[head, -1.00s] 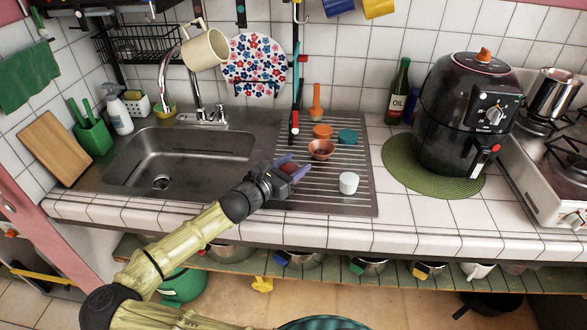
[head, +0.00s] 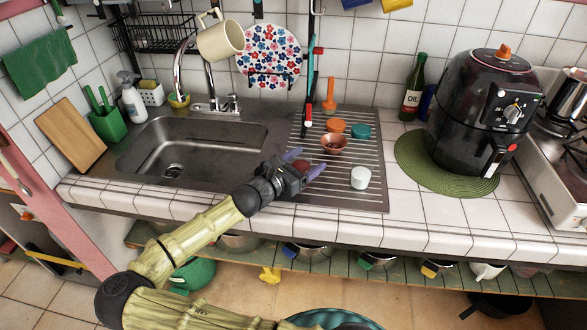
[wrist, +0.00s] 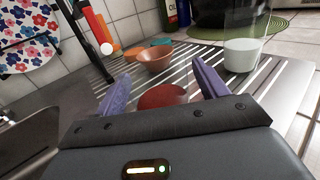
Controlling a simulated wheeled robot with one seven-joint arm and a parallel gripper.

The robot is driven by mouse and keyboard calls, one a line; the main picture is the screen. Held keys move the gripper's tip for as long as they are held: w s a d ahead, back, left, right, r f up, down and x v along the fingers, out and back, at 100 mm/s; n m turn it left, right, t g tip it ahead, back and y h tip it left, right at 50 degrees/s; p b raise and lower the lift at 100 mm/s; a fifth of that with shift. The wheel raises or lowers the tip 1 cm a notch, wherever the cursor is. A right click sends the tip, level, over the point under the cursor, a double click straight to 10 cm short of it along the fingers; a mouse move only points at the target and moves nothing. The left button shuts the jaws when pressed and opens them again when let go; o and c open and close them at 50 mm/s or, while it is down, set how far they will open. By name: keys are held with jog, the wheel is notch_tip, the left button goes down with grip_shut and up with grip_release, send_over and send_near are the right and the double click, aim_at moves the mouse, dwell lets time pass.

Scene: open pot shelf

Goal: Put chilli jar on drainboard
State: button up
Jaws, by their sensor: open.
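A round red-topped thing, which looks like the chilli jar (head: 300,165), is at the left front of the ribbed metal drainboard (head: 366,203). My gripper (head: 305,162) is open, its purple fingers on either side of the jar. In the wrist view the jar's red top (wrist: 162,97) shows between the spread fingers, with a gap on each side. Its lower part is hidden by my gripper, so I cannot see its contact with the drainboard.
A copper-coloured bowl (head: 334,144), an orange thing (head: 336,126), a teal thing (head: 360,131) and a white-filled jar (head: 360,178) stand on the drainboard. The sink (head: 190,145) is to the left. An air fryer (head: 480,120) on a green mat is to the right.

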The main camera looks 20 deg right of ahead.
jog(key=v, duration=1.2)
